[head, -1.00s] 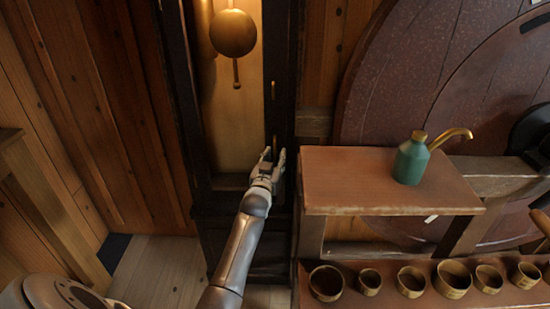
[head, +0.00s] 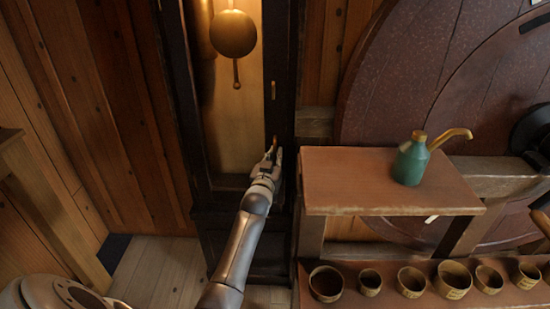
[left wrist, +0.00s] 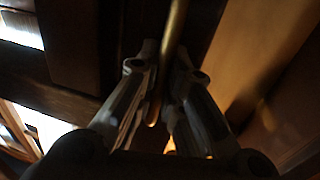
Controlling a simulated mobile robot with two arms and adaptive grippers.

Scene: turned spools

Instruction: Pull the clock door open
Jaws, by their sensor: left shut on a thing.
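The tall dark-framed clock door (head: 283,60) stands left of centre in the head view, with a brass pendulum (head: 233,35) showing inside the case. The door looks closed in its frame. A slim brass handle (head: 274,91) runs down its right side. My left gripper (head: 273,156) is at the handle's lower part, and its fingers are shut on it. In the left wrist view the brass handle (left wrist: 174,35) passes between the two fingers (left wrist: 158,105). The fingers hide the grasped part in the head view. My right gripper is not in view.
A wooden bench (head: 385,185) stands close right of the clock, with a green oil can (head: 411,160) on it. Several small bowls (head: 326,283) line a lower shelf. A big reddish wheel (head: 400,80) is behind. Floor (head: 160,270) is bare left of the clock.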

